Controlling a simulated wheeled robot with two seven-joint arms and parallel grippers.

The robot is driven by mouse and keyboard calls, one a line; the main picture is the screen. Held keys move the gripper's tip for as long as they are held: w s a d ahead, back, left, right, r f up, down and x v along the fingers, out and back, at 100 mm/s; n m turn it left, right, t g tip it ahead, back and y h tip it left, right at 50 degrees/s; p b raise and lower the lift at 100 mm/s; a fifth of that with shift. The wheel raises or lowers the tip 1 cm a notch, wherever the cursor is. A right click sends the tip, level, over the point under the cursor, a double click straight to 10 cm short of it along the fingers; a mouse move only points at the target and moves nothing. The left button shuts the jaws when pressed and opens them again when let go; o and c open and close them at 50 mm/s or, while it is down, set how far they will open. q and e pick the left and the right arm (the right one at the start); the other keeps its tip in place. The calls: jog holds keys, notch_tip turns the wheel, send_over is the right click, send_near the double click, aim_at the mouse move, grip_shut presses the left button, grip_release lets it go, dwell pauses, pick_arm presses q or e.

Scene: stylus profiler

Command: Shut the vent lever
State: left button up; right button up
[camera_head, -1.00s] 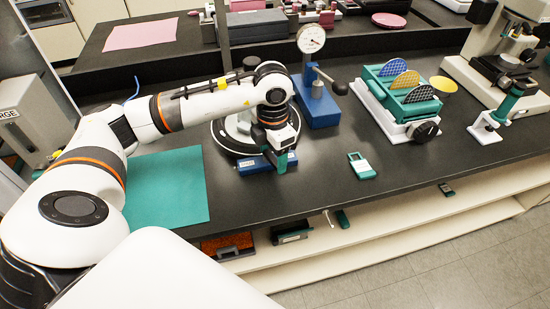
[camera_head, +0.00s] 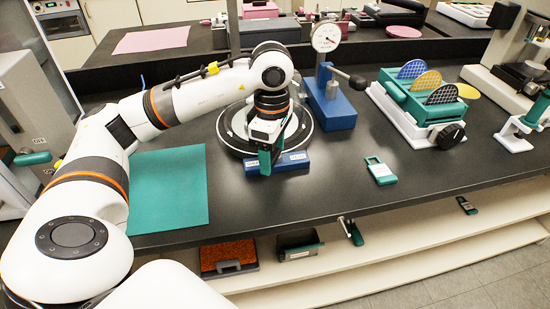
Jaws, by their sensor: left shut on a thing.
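My left gripper (camera_head: 266,150) is over the front of a round black device with a pale ring (camera_head: 226,130). It points down at a blue block (camera_head: 278,166) with a white label toward each end. A dark teal upright piece (camera_head: 264,161), which looks like the vent lever's handle, shows at the fingertips, in front of the block's left half. My left gripper is shut on it. The fingers hide much of it, and the label words are too small to read surely. My right gripper is not in view.
A blue gauge stand (camera_head: 332,108) is close on the right, its black knob sticking out. A teal rack with discs (camera_head: 420,100) and a small teal-and-white device (camera_head: 380,171) are farther right. A flat teal mat (camera_head: 168,190) lies left. The bench's front edge is near.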

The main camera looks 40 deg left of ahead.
pick_arm(q)
jog(key=shift+a+m+b, duration=0.15)
jog(key=shift+m+b, duration=0.2)
jog(key=shift+m, duration=0.25)
jog(key=shift+r, duration=0.1)
jog(key=o, duration=1)
notch_tip(320, 180, up, 12)
jog(key=p, duration=0.3)
